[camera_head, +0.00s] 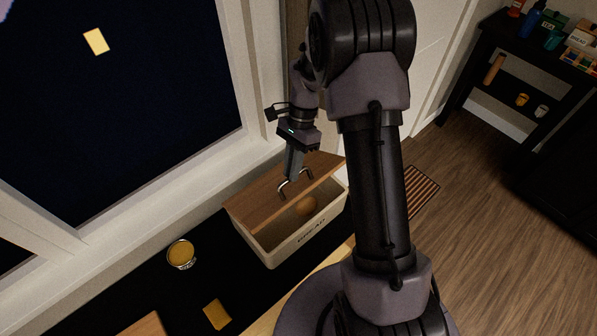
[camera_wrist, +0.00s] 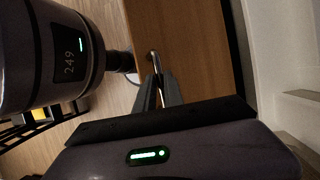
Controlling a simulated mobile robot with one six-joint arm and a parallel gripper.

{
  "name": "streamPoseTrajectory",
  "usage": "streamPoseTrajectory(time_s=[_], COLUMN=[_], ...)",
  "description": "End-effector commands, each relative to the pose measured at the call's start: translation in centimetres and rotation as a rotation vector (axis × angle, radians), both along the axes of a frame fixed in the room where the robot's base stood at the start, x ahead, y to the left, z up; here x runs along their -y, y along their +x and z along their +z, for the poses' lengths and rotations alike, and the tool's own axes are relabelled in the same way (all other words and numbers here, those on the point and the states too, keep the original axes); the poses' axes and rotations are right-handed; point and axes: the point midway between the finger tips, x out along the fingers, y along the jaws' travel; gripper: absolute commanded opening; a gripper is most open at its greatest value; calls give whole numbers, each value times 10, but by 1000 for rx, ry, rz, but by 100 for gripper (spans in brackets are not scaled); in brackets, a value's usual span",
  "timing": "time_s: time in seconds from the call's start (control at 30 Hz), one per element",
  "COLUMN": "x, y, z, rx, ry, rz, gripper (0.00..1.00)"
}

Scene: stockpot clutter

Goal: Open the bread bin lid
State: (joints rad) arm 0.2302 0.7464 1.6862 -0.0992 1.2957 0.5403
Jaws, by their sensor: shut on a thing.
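The bread bin (camera_head: 287,243) is a cream box marked BREAD, standing on the dark counter below the window. Its wooden lid (camera_head: 262,196) is tilted up at the front, so the inside shows with a round brown thing (camera_head: 306,206) in it. The lid has a metal bar handle (camera_head: 283,191). My gripper (camera_head: 290,179) is at the handle, shut on it. In the wrist view the fingers (camera_wrist: 158,88) close on the metal handle (camera_wrist: 153,62) against the wooden lid (camera_wrist: 185,50). Part of the lid's right side is near my arm.
An open round tin (camera_head: 181,254) and a yellow-brown flat piece (camera_head: 217,315) lie on the counter left of the bin. A window and its frame (camera_head: 238,75) rise behind. A slatted wooden mat (camera_head: 423,192) is to the right, partly behind my arm. A dark shelf (camera_head: 520,85) with goods stands far right.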

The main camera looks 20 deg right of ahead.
Motion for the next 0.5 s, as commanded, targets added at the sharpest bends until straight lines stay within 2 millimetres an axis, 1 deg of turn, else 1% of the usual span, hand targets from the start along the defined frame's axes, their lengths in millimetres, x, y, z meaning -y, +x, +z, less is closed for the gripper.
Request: streamPoseTrajectory(time_s=[0.03,0.2,0.4,0.5], x=[-3,-11,-20,-23], y=[9,35,62,72], z=[10,22,31,33], rx=[4,7,7,5], ry=[0,1,1,0], rz=[2,3,3,3], gripper=[0,0,0,0])
